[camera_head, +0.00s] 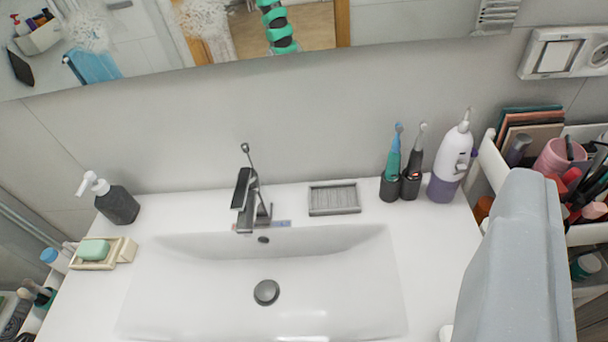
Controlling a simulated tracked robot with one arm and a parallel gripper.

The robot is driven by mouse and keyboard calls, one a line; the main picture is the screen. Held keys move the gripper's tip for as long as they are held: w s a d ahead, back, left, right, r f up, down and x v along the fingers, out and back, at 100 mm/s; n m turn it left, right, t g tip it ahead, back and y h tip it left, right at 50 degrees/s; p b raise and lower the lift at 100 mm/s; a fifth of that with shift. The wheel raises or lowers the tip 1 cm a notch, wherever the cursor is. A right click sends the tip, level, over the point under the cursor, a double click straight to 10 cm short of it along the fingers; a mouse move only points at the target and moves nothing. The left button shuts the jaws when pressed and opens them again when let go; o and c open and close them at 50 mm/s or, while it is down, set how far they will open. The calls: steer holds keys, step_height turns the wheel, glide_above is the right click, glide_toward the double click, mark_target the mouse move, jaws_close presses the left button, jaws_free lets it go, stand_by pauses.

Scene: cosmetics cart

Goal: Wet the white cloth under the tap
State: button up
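The dark metal tap (246,200) stands at the back middle of the white sink (330,285), its lever pointing up. The basin looks empty, with a dark round drain (266,292). I cannot make out a white cloth. A small white edge (446,333) shows at the bottom of the picture on the counter, too cut off to identify. A large smooth pale grey shape (515,270) fills the lower right, close to the camera; I cannot tell what it is. My gripper's fingertips do not show.
A dark soap dispenser (117,204) and a green soap (93,250) are at left. A grey soap tray (334,198), toothbrushes (391,165) and a white-purple bottle (452,162) line the back right. A crowded cart (583,235) stands at right. A mirror (150,45) hangs above.

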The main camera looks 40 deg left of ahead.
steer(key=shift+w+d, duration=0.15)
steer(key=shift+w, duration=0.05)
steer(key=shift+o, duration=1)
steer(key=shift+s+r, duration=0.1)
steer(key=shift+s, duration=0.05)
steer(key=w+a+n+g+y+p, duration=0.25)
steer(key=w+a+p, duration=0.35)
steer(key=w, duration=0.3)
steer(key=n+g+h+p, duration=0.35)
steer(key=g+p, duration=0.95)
steer(key=p, duration=0.5)
glide_above(237, 202)
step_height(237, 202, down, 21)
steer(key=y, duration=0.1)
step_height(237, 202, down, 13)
steer(key=p, duration=0.3)
